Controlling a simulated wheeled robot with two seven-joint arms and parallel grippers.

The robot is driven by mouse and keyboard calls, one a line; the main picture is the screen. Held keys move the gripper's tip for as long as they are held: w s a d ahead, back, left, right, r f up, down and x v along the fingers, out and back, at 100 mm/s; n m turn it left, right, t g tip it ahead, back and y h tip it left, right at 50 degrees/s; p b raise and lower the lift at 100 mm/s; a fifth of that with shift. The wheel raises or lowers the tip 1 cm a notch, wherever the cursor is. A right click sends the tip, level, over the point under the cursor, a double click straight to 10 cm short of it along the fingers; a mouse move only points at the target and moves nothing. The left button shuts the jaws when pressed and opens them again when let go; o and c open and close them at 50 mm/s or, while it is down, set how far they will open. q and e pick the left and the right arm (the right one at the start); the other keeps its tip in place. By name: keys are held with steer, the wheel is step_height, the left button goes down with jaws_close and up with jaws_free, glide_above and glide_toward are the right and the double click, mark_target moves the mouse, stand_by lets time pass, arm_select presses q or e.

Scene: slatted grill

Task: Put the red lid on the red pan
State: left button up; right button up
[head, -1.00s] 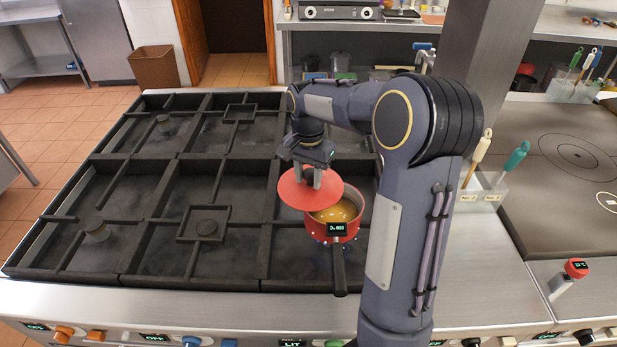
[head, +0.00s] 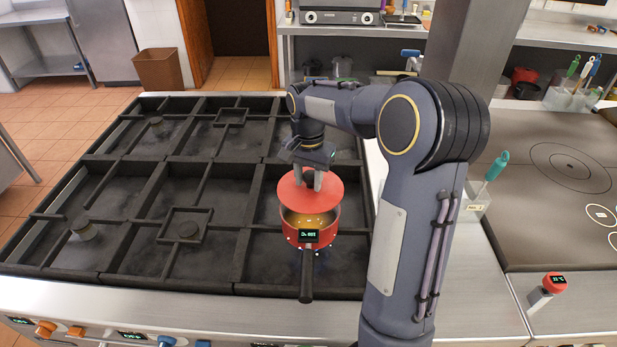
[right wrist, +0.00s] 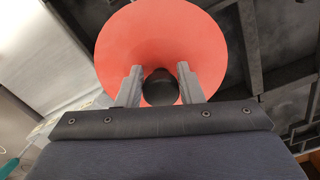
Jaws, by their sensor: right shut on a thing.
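The red lid (head: 326,196) is a flat round disc with a dark knob, seen in the right wrist view (right wrist: 160,35). My right gripper (head: 309,184) is shut on the knob; its two grey fingers also show in the right wrist view (right wrist: 160,86). The red pan (head: 322,241) stands on the grill with its dark handle towards the front and a small display at its handle side. The lid is above the pan's far part. Yellowish contents show in the front part of the opening. Whether lid and rim touch is hard to tell. My left gripper is not in view.
The black slatted grill (head: 195,165) fills the middle, its burners to the left bare. A flat hob (head: 560,190) lies at the right, with a teal-handled utensil (head: 496,166) in a holder beside my arm. Control knobs line the front edge.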

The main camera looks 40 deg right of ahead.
mark_target(308, 188)
steer(key=shift+f+b, duration=1.7)
steer(key=shift+f, duration=1.15)
steer(key=shift+f, duration=0.45)
steer(key=o, duration=1.3)
steer(key=shift+c, duration=0.2)
step_height(308, 188, up, 7)
steer(key=shift+a+f+b, duration=0.1)
steer(key=shift+f+b, duration=0.1)
steer(key=shift+b, duration=0.35)
steer(key=shift+r, duration=0.6)
